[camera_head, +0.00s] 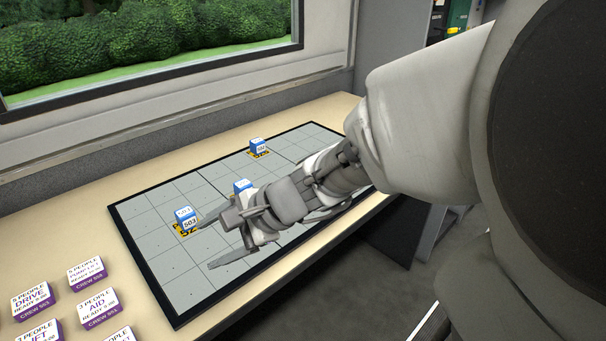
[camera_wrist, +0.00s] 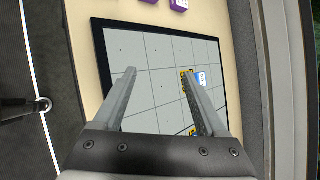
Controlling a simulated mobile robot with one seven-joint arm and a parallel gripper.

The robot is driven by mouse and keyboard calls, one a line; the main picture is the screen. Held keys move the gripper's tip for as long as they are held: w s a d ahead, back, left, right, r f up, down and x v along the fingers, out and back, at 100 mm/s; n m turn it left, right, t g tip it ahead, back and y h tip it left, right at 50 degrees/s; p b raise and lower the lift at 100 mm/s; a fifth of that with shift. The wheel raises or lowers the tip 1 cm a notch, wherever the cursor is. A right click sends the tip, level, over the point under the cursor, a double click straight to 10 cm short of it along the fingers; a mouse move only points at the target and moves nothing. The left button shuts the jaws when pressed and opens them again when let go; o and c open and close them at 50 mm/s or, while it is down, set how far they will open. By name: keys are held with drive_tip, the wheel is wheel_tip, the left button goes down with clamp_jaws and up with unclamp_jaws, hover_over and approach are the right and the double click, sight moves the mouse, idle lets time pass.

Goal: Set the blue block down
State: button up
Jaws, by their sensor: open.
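Three blue blocks with white labelled tops show in the head view. One, marked 503 (camera_head: 186,220), sits on a yellow-and-black marker at the board's left. A second blue block (camera_head: 241,186) is partly hidden behind my arm. A third (camera_head: 258,147) stands on a marker at the far end. I cannot tell which one the task means. My gripper (camera_head: 206,245) is open and empty over the board's near left part. In the wrist view my open gripper (camera_wrist: 158,72) has only bare grid between its fingers. A blue-and-white block (camera_wrist: 201,78) shows just right of the right finger.
The grey gridded board (camera_head: 185,285) has a black rim and lies on a beige counter (camera_head: 85,235). Several white-and-purple labelled blocks (camera_head: 98,307) stand on the counter at the lower left. A wall and window run behind the counter. The board's near left part is bare.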

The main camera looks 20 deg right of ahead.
drive_tip(key=s+d+r+n+h, duration=0.5)
drive_tip(key=s+d+n+h, duration=0.3)
drive_tip(key=s+n, duration=0.4)
drive_tip(key=d+n, duration=0.1)
drive_tip(key=n, duration=0.2)
drive_tip(key=shift+r, duration=0.15)
drive_tip(key=shift+s+d, duration=0.1)
drive_tip(key=shift+s, duration=0.05)
